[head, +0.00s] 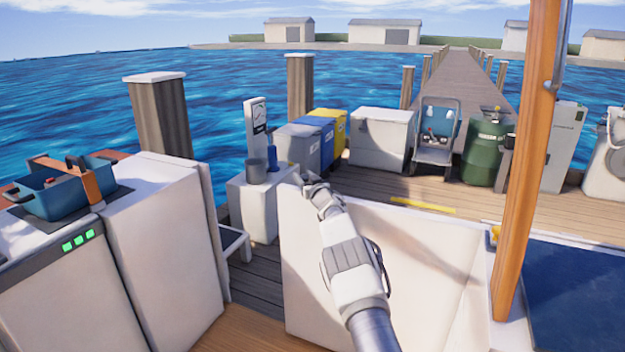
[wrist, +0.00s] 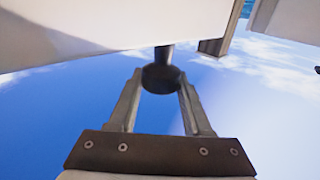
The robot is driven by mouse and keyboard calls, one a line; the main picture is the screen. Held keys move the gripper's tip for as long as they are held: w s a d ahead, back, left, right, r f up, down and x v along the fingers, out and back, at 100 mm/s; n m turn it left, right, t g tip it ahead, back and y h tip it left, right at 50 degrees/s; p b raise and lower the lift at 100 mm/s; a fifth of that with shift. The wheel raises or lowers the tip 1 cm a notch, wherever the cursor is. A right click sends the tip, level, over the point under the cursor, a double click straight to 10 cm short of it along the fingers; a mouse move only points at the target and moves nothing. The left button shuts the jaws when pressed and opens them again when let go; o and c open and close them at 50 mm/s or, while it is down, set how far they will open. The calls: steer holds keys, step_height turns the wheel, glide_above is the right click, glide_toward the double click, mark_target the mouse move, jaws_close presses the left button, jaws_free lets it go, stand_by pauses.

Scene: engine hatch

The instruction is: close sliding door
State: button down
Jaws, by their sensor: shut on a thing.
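The sliding door (head: 420,265) appears to be the low white panel in the middle of the head view, standing upright. My gripper (head: 312,185) is at its upper left corner, with my arm reaching across in front of the panel. In the wrist view, the two fingers of my gripper (wrist: 160,82) are on either side of a dark round knob (wrist: 161,76) on a short stem. The knob sticks out from a white panel (wrist: 100,30). My gripper is shut on the knob. In the head view the knob is hidden by my gripper.
A gap with wooden deck (head: 250,285) lies between the door and the white cabinet (head: 165,250) at the left. A blue toolbox (head: 60,190) sits on the left counter. A wooden post (head: 530,150) stands at the right. Bins and a green tank (head: 487,148) stand on the dock.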

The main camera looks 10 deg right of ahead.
steer(key=shift+w+a, duration=0.2)
steer(key=shift+a, duration=0.1)
steer(key=shift+c, duration=1.6)
jaws_free()
steer(key=shift+s, duration=0.1)
steer(key=shift+s+d+r+p, duration=0.15)
steer(key=shift+s+p, duration=0.15)
steer(key=shift+s, duration=0.35)
steer(key=shift+s+d+f+p, duration=0.1)
steer(key=shift+s+p, duration=0.15)
steer(key=shift+s, duration=0.4)
steer(key=s+d+p, duration=0.3)
steer(key=s, duration=1.1)
steer(key=shift+s, duration=0.15)
